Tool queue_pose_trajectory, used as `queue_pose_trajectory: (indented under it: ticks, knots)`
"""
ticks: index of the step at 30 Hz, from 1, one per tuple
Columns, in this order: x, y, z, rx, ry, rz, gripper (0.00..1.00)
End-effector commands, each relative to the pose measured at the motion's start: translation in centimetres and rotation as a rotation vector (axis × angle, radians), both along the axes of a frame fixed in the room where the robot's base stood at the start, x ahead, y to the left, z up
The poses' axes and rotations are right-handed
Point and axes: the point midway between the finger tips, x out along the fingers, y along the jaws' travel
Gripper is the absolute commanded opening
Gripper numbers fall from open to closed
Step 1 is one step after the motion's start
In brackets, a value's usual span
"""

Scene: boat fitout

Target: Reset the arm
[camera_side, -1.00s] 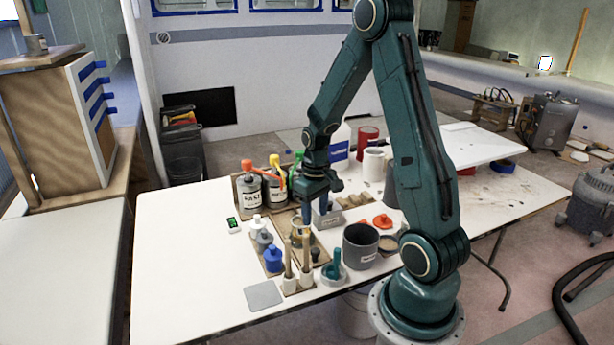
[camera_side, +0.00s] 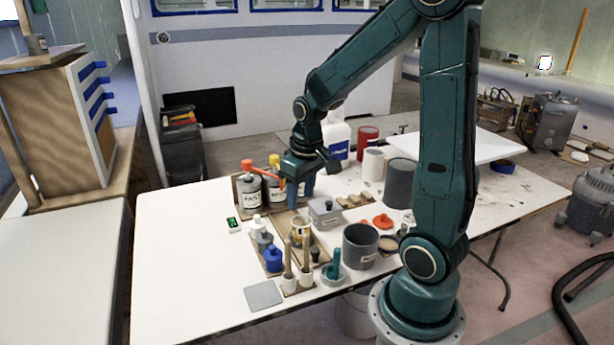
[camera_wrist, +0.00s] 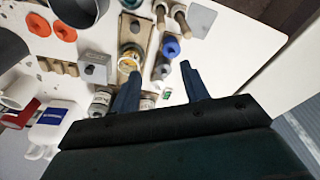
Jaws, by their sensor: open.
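My gripper (camera_side: 301,189) hangs above the white table (camera_side: 180,265), over the back part of the bench items. Its two blue fingers are apart with nothing between them. They also show in the wrist view (camera_wrist: 158,88), spread above the table. A grey box with a knob on its lid (camera_side: 325,212) stands on the table just right of and below the fingers. In the side view, my gripper partly covers the bottles behind it.
Two labelled bottles, one with a red top (camera_side: 250,188), stand at the back left. The table's left side is clear.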

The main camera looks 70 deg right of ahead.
Motion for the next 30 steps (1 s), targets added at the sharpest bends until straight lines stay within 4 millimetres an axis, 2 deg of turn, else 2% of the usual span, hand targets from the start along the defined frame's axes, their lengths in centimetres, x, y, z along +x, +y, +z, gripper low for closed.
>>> queue_pose_trajectory:
  ticks: [1, 6, 15, 24, 30]
  knots:
    - [-0.1, 0.9, 1.1, -0.009, -0.021, 0.017, 0.45]
    - [-0.9, 3.7, 4.0, -0.025, -0.073, 0.062, 0.45]
    - [-3.4, 8.3, 8.2, -0.041, -0.173, 0.142, 0.45]
    - [-7.1, 12.0, 11.1, -0.039, -0.274, 0.222, 0.45]
    - [-9.3, 13.5, 12.1, -0.030, -0.329, 0.263, 0.45]
